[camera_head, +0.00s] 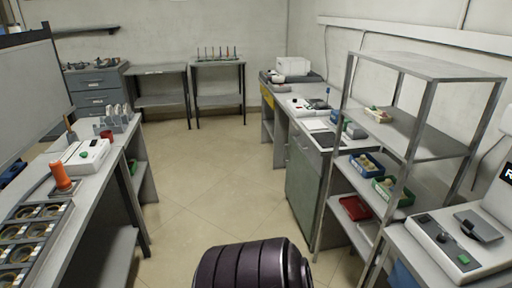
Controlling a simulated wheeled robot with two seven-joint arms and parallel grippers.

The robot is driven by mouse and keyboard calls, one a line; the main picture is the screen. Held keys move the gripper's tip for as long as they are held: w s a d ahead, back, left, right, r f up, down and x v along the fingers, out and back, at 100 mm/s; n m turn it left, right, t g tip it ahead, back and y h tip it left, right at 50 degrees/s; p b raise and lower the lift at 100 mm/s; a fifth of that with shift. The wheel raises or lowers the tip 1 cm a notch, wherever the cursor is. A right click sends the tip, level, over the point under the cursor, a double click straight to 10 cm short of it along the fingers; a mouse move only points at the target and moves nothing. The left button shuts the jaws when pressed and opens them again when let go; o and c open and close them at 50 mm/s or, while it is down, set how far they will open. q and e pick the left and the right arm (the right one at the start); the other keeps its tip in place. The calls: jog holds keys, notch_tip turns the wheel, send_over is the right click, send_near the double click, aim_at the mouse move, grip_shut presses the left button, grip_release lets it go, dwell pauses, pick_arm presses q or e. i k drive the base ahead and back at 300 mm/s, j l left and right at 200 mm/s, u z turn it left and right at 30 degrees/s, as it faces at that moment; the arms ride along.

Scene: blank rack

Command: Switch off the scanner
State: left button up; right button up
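No device carries a readable scanner label, so I cannot tell for sure which is the scanner. A white machine (437,262) at the lower right has a dark block on top, a small dark control and a green button (463,259). A white box-shaped device (86,156) with a green spot on it sits on the left bench. A white printer-like machine (293,67) stands on the far right counter. Whether any of them is on cannot be told. Neither of my grippers is in view.
A metal shelf rack (428,66) with small bins stands at the right. The left bench (100,190) holds an orange-handled tool (61,177) and a tray of round parts (28,238). Drawers (97,90) and tables stand at the back. The tiled floor (205,185) between is open.

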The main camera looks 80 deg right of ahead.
aim_at(424, 219)
jog(key=z, duration=4.25)
